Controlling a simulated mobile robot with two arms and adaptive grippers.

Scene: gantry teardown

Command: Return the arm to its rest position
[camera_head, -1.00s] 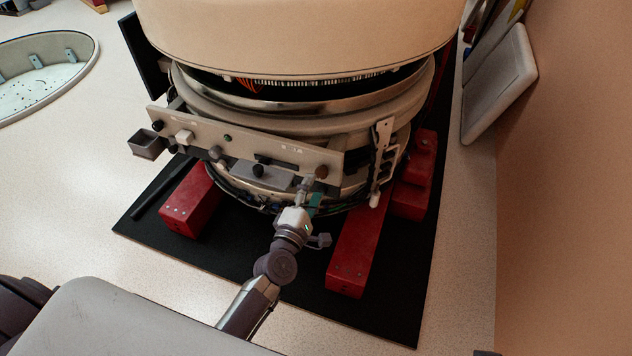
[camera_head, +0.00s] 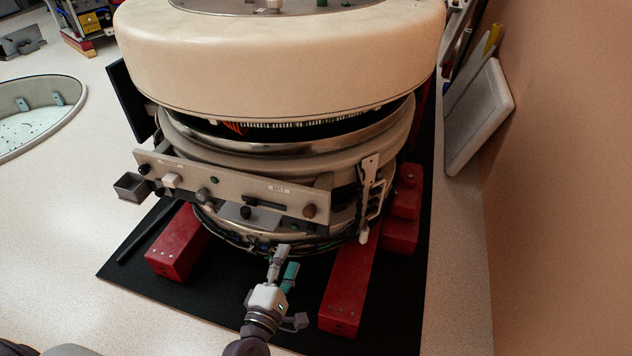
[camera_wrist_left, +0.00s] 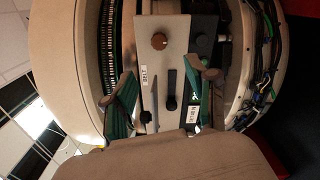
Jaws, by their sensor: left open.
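My left arm comes in from the bottom of the head view. Its gripper (camera_head: 284,266) is open and empty, just in front of the lower rim of the round gantry (camera_head: 285,70). A grey finger and a teal finger pad show there. In the left wrist view the two green-padded fingers of this gripper (camera_wrist_left: 166,92) stand wide apart. Between and beyond them is the gantry's control panel (camera_wrist_left: 158,60), with a brown knob and black knobs. The panel (camera_head: 235,187) also shows in the head view, above the gripper. My right gripper is not in view.
Red blocks (camera_head: 346,290) and (camera_head: 176,246) stand on a black mat (camera_head: 215,290) around the gantry base. Loose cables (camera_wrist_left: 262,85) run beside the panel. A pale panel (camera_head: 480,117) leans at the right wall.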

